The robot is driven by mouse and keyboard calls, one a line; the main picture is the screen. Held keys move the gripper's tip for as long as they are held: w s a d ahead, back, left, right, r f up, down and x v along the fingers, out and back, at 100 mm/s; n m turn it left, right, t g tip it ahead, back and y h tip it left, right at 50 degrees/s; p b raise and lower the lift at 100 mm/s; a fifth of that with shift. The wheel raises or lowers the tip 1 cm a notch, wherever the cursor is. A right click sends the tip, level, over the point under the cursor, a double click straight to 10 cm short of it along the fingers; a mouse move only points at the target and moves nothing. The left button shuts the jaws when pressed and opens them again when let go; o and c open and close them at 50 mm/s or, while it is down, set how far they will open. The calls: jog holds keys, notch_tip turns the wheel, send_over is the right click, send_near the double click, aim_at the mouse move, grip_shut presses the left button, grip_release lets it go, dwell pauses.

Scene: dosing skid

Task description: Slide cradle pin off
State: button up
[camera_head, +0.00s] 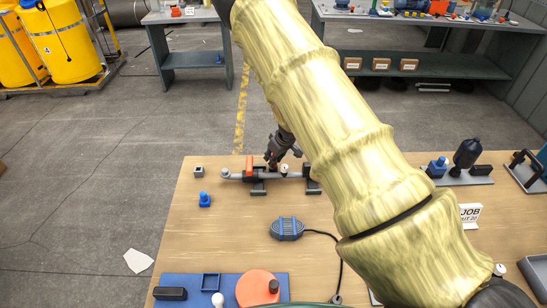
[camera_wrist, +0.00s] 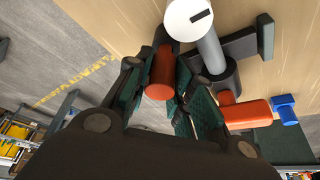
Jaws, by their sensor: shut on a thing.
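A grey pipe-like assembly (camera_head: 238,175) lies in dark cradle supports near the table's far edge. It has an upright orange part (camera_head: 249,164), also in the wrist view (camera_wrist: 245,113), and a white round gauge (camera_head: 284,169), which shows large in the wrist view (camera_wrist: 190,17). My gripper (camera_head: 273,160) is at the cradle, pointing down beside the gauge. In the wrist view my gripper (camera_wrist: 165,79) is shut on an orange-headed cylinder, which looks like the cradle pin (camera_wrist: 160,76). How far the pin sits in the cradle is hidden.
A blue fitting (camera_head: 205,199) and a small grey block (camera_head: 198,171) stand left of the cradle. A blue-grey ribbed device (camera_head: 287,229) with a black cable lies in front. A blue mat (camera_head: 185,280) carries several items. My arm covers the table's middle right.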

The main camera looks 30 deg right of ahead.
jog(key=shift+s+d+r+p, duration=0.1)
jog(key=shift+d+r+p, duration=0.05)
jog(key=shift+r+p, duration=1.95)
jog(key=shift+p, duration=0.05)
